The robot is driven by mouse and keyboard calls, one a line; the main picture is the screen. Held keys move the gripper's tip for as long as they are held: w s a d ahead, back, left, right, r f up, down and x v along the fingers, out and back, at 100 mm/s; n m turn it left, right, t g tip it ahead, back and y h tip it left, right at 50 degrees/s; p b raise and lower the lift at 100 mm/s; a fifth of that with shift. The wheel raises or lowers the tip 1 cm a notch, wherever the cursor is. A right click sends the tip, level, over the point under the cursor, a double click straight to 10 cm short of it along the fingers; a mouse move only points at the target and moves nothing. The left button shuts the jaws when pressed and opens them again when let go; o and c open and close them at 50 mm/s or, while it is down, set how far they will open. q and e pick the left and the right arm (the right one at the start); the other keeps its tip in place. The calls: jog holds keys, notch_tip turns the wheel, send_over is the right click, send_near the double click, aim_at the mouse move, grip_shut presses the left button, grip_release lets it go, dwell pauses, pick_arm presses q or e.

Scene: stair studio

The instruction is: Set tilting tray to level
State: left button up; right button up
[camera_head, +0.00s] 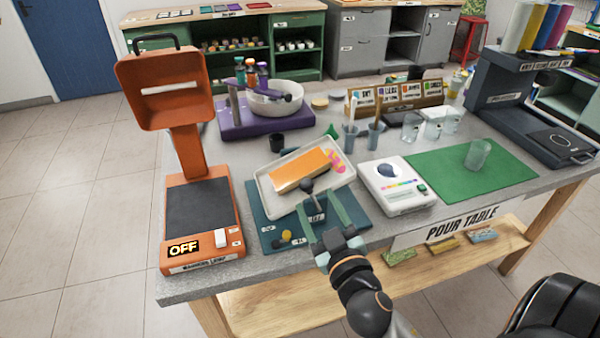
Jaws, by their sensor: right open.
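The tilting tray (281,204) is a pale tray on a dark teal base plate (264,225) near the front of the table. It looks tilted, with its far right side higher than its near left side. An orange block and a pink patterned piece are in it. A lever with a dark ball knob (307,186) stands at the tray's front edge. My right gripper (321,206) is open, its teal fingers near the lever and on either side of it. I cannot tell whether they touch it. My left gripper is not in view.
An orange lamp stand (186,146) marked OFF stands on the left. A white device (398,186) sits close on the tray's right, beside a green mat (470,168) with a clear cup. A small dark cup (277,143) and a purple bowl stand (237,119) are behind.

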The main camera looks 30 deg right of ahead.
aim_at(304, 180)
jog(key=p+x, duration=0.2)
jog(key=x, duration=0.8)
jog(key=shift+a, duration=0.1)
grip_shut()
dwell(1.2)
